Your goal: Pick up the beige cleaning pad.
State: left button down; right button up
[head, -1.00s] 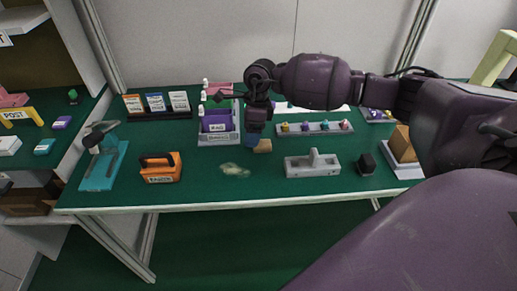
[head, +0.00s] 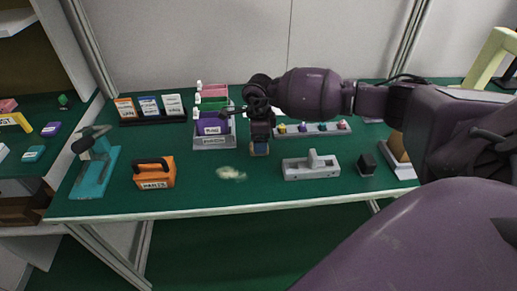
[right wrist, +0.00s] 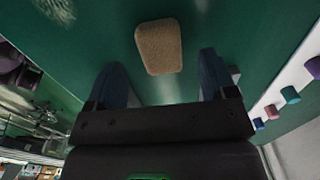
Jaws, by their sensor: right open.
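The beige cleaning pad (right wrist: 158,46) lies on the green bench top in the right wrist view, a rounded block just beyond my open fingers and roughly between their lines. My right gripper (right wrist: 163,72) shows two dark blue fingers, apart, with nothing between them that I see touching. My left gripper is not in view.
A pale smear (head: 231,173) marks the bench near the gripper. A grey handled block (head: 311,168) and a black block (head: 367,164) stand to the right. Labelled bins (head: 212,128) stand behind.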

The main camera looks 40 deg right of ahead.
notch_tip(320, 180, down, 4)
jog(key=shift+d+r, duration=0.1)
jog(key=shift+r, duration=0.1)
jog(key=shift+r, duration=0.1)
jog(key=shift+c, duration=0.4)
jog(key=c, duration=0.9)
jog(key=shift+r, duration=0.35)
notch_tip(320, 180, up, 19)
jog(key=shift+r+p, duration=0.15)
jog(key=shift+p, duration=0.95)
